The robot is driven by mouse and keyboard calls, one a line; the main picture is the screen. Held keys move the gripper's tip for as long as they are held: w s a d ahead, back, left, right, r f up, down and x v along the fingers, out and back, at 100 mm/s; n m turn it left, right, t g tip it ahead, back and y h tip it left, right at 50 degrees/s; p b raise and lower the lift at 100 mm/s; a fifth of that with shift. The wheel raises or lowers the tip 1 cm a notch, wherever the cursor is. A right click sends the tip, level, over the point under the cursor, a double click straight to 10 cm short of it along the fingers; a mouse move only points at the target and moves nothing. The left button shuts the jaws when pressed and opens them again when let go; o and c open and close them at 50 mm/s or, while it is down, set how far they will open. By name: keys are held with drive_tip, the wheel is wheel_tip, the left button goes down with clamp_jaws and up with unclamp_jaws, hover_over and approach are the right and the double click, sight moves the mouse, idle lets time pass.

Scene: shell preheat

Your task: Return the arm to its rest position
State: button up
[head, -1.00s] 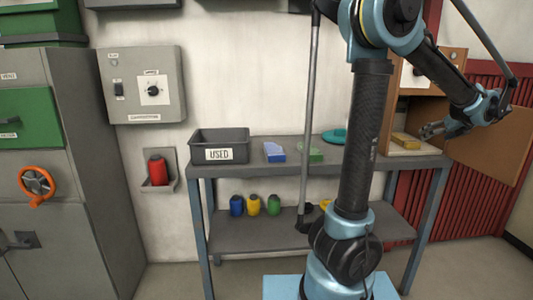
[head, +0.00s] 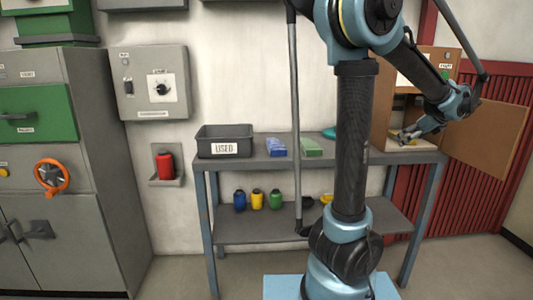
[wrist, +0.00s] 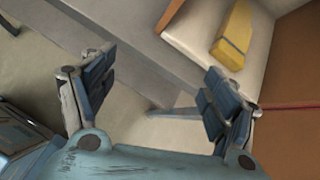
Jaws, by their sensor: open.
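My arm (head: 352,140) stands in the middle of the head view, its forearm reaching right. My gripper (head: 404,137) is in front of the open wooden cabinet at the right end of the bench. In the wrist view my gripper (wrist: 158,82) has its two fingers spread wide apart, with nothing between them. A yellow block with a dark band (wrist: 233,36) lies on a pale surface beyond the right finger, apart from it. In the head view the gripper partly covers the cabinet's lower opening.
The metal bench (head: 235,169) carries a grey USED bin (head: 208,146), a blue block (head: 276,147) and a green block (head: 311,147). Several coloured bottles stand on its lower shelf. The cabinet's open door (head: 490,130) hangs at the right. The floor (head: 175,275) at front left is clear.

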drive_tip(key=s+a+f+n+g, duration=0.3)
drive_tip(key=a+n, duration=0.4)
drive_tip(key=a, duration=0.6)
drive_tip(key=s+a+f+n+g, duration=0.1)
drive_tip(key=s+a+f+n, duration=0.25)
drive_tip(key=a+n, duration=0.65)
drive_tip(key=s+a+f+n+g+h, duration=0.2)
drive_tip(key=s+a+f+n, duration=1.1)
drive_tip(key=s, duration=0.3)
drive_tip(key=shift+s+f+n+g, duration=0.2)
drive_tip(key=shift+f+n+g, duration=0.2)
drive_tip(key=shift+w+a+f, duration=0.1)
drive_tip(key=shift+w+f, duration=0.1)
drive_tip(key=shift+w, duration=0.25)
